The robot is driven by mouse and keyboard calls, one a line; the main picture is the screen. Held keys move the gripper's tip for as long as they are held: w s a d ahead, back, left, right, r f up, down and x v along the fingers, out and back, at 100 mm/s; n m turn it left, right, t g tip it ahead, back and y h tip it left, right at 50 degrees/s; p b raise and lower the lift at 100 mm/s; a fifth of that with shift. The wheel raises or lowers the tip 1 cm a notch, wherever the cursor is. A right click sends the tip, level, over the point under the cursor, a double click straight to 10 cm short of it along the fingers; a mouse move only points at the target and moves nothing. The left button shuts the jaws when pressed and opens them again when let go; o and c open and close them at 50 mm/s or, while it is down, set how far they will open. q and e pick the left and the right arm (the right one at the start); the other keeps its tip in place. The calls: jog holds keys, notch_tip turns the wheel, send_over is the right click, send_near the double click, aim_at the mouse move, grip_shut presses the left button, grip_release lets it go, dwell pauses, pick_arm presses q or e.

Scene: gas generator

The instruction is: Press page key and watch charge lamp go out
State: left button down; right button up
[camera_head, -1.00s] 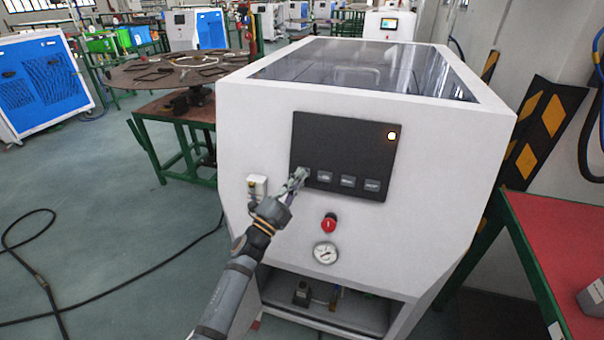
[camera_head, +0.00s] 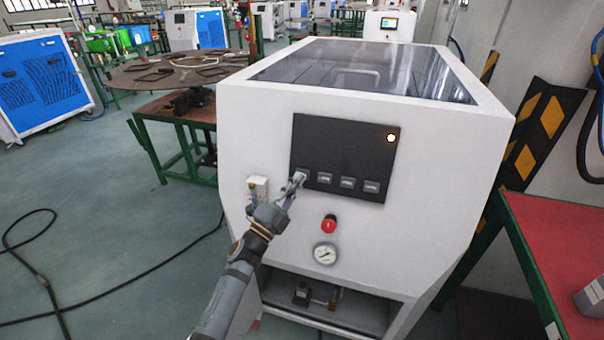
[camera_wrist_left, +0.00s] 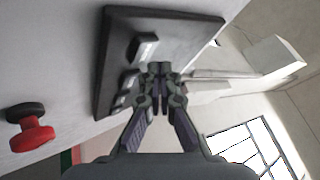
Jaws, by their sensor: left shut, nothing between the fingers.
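The white generator has a black control panel (camera_head: 345,145) on its front, with a row of several keys along its lower edge. The charge lamp (camera_head: 391,138) at the panel's upper right glows yellowish white. My left gripper (camera_head: 299,178) is shut and empty, its fingertips at the leftmost key, which they partly cover. In the left wrist view the shut fingertips (camera_wrist_left: 160,68) are close to the panel (camera_wrist_left: 180,35), beside a key (camera_wrist_left: 146,46). I cannot tell whether they touch it. The key labels are too small to read. My right gripper is not in view.
A white switch box (camera_head: 258,188) sits left of the panel, close to my left gripper. A red-topped table (camera_head: 560,250) stands at the right. Open floor lies at the left.

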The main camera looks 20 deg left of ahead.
pick_arm(q)
jog(key=s+p, duration=0.1)
jog(key=s, duration=0.1)
jog(key=s+r, duration=0.1)
jog(key=s, duration=0.1)
jog(key=shift+s+r+p, duration=0.2)
jog(key=shift+s+p, duration=0.2)
jog(key=shift+a, duration=0.1)
dwell(0.6)
